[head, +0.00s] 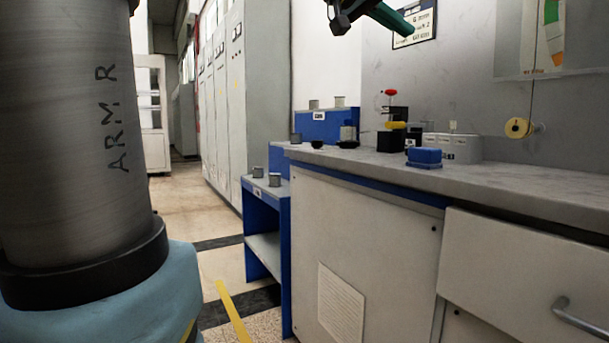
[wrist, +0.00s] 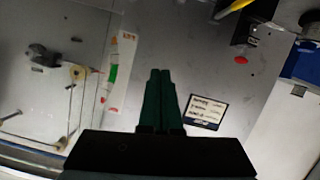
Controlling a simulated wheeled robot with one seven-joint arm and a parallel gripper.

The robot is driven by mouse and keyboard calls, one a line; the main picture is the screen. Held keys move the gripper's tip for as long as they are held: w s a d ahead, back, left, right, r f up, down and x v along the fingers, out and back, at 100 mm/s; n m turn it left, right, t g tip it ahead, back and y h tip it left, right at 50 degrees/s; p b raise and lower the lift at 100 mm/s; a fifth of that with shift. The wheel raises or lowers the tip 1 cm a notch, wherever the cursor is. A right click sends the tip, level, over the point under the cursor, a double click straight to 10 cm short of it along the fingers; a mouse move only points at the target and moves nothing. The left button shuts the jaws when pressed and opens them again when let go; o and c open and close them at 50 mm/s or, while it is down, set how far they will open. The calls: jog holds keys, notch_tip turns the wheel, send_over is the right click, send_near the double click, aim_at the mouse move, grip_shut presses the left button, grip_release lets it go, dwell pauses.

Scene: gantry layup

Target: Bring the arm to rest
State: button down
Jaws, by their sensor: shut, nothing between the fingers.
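My gripper (head: 396,22) hangs in the air at the top of the head view, above the grey bench (head: 510,188) and in front of the wall. Only its green fingers and a dark part of the wrist show there. In the wrist view my gripper (wrist: 160,75) points away from the camera, with its two green fingers together and nothing between them. My arm (head: 75,130), marked "ARM R", fills the left of the head view. The middle of the arm is out of view.
A blue block (head: 425,156), a grey block (head: 452,147) and black holders with red and yellow tops (head: 391,138) stand on the bench. A blue shelf unit (head: 263,235) with small grey cylinders stands left of it. Tall cabinets (head: 222,90) line the back. Floor between is clear.

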jog(key=w+a+f+n+y+b, duration=0.1)
jog(key=a+f+n+y, duration=0.2)
jog(key=f, duration=0.8)
jog(key=w+a+f+n+g+y+b, duration=0.15)
jog(key=a+f, duration=0.35)
jog(key=f, duration=0.7)
jog(key=w+a+f+n+y, duration=0.15)
jog(key=a+f+y, duration=0.25)
jog(key=f, duration=0.7)
jog(key=s+a+f+n+g+y+b, duration=0.1)
jog(key=s+a+f, duration=0.35)
jog(key=f, duration=0.35)
jog(key=s+a+f+n+g+y, duration=0.1)
jog(key=s+a+f+y, duration=0.1)
jog(key=s+a+f, duration=0.45)
jog(key=s+a+f+n+g+y+b, duration=0.1)
jog(key=s+a+f+g, duration=0.15)
jog(key=f, duration=0.65)
notch_tip(320, 180, up, 38)
jog(key=d+t+p, duration=0.1)
jog(key=p, duration=3.6)
jog(key=shift+p, duration=0.3)
jog(key=shift+s, duration=0.1)
